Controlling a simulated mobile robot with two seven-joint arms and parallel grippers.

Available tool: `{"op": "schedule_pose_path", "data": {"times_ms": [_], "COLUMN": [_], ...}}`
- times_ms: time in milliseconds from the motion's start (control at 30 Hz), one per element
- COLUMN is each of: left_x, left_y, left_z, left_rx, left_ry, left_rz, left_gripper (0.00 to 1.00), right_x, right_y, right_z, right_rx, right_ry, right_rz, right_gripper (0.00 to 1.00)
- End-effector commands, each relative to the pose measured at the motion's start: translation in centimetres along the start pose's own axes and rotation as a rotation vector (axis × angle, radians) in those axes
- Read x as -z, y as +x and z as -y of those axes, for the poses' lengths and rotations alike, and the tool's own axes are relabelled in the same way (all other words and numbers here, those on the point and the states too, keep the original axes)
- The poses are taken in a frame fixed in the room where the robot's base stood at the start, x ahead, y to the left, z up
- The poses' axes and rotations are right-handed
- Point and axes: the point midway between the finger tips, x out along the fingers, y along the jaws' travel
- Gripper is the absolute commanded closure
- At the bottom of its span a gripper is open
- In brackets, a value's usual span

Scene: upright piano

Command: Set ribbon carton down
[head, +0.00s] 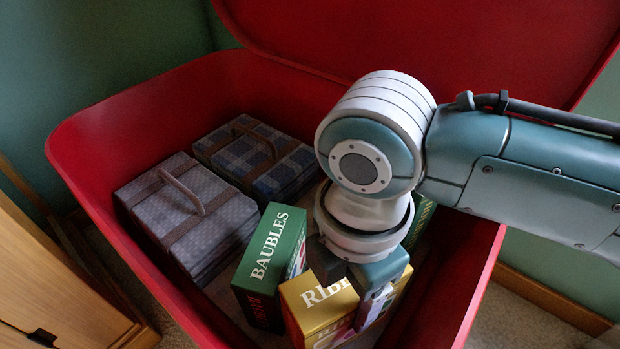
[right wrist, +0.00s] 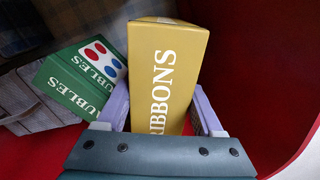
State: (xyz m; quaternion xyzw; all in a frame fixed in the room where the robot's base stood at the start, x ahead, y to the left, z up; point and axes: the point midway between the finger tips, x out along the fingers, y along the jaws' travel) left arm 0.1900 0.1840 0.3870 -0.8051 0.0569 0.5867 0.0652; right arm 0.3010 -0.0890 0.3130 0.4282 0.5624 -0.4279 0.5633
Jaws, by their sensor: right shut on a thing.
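The ribbon carton (head: 319,301) is a yellow box lettered RIBBONS, inside the red trunk (head: 108,106) near its front right. My right gripper (head: 365,300) reaches down into the trunk and is shut on this carton. In the right wrist view the ribbon carton (right wrist: 167,75) sits between the two pale purple fingers of the right gripper (right wrist: 163,112). Whether its underside touches the trunk floor is hidden. My left gripper is not in view.
A green BAUBLES box (head: 270,262) stands just left of the ribbon carton. A grey case (head: 185,210) and a blue plaid case (head: 255,155) fill the trunk's left side. Another green box (head: 420,222) is partly hidden behind my wrist. The raised red lid (head: 450,40) stands behind.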

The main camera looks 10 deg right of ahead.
Motion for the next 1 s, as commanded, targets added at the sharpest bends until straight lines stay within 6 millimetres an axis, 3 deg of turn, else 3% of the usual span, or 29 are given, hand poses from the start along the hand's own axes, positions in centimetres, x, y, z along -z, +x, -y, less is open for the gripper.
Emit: {"op": "schedule_pose_path", "data": {"times_ms": [233,633,667,900,1000], "left_x": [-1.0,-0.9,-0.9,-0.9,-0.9], "left_y": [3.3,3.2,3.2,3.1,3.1], "left_z": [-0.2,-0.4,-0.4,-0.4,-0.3], "left_rx": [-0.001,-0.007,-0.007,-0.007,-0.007], "left_ry": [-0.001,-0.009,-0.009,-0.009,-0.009], "left_rz": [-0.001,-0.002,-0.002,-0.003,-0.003], "left_gripper": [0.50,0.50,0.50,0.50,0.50], "right_x": [0.1,0.0,0.0,0.0,0.0], "right_y": [4.1,4.3,4.3,4.2,4.2], "right_z": [0.0,0.0,0.0,0.0,0.0], "right_rx": [0.000,0.000,0.001,0.001,0.001], "right_ry": [0.000,0.000,0.000,0.000,0.000], "right_rz": [-0.001,0.000,0.000,0.000,0.000], "right_gripper": [1.00,1.00,0.30,0.03,0.02]}}
